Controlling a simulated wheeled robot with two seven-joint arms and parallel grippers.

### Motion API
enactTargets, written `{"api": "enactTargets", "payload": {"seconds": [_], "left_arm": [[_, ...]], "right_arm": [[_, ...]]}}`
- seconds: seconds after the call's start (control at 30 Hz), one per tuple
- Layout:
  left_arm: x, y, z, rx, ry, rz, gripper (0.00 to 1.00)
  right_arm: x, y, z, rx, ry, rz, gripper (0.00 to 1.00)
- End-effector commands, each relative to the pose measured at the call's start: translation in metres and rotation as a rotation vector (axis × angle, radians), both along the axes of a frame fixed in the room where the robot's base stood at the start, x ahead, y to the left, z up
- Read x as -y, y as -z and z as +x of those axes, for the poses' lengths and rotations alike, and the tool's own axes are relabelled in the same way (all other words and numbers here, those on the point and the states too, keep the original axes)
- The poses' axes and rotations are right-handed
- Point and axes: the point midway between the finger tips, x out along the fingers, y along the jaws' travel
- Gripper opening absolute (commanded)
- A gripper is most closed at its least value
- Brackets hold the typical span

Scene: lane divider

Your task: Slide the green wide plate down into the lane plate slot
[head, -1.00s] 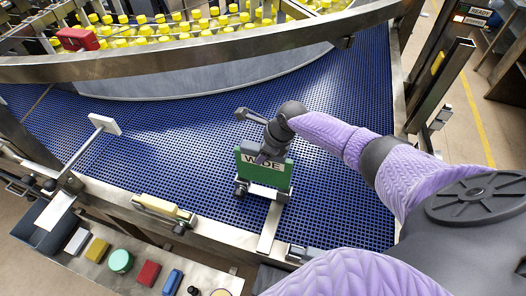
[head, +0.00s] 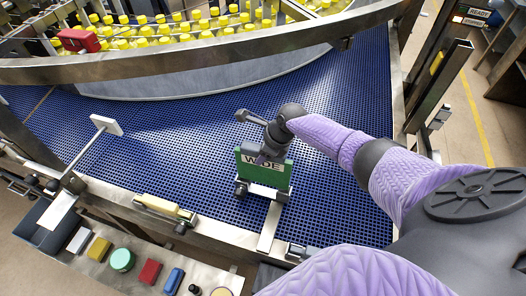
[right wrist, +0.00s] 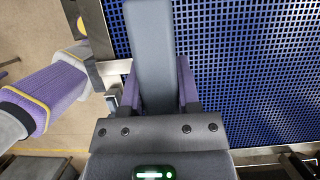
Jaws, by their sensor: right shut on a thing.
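The green wide plate (head: 262,174), with a white label reading WIDE partly covered, stands upright over the blue conveyor. Its lower edge meets a metal holder with dark knobs (head: 262,192), which appears to be the lane plate slot. I cannot tell how deep the plate sits in it. My right gripper (head: 266,152) is shut on the plate's top edge, from above, and covers part of the label. In the right wrist view a grey bar (right wrist: 150,50) lies between purple finger parts; the green plate does not show there. My left gripper is not in view.
A grey lever (head: 250,117) juts out left of my right gripper. A curved metal rail (head: 200,62) with yellow-capped bottles lies behind. A white-headed post (head: 105,124) stands at left. A front shelf holds coloured blocks (head: 149,272). The blue belt (head: 170,150) is clear between.

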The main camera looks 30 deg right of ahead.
Motion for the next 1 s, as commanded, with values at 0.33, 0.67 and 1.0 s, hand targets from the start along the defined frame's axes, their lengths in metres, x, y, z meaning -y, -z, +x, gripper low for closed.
{"api": "enactTargets", "payload": {"seconds": [0.33, 0.67, 1.0], "left_arm": [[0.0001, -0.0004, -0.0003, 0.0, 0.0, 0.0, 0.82], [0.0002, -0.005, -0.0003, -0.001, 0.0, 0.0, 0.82], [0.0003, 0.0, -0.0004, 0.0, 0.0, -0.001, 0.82]], "right_arm": [[0.0, -0.0004, 0.0003, 0.001, 0.0, 0.001, 0.0], [0.0, -0.0002, 0.0003, 0.001, 0.001, 0.001, 0.0], [-0.0002, 0.0063, 0.0003, 0.001, 0.0, 0.001, 0.0]]}}
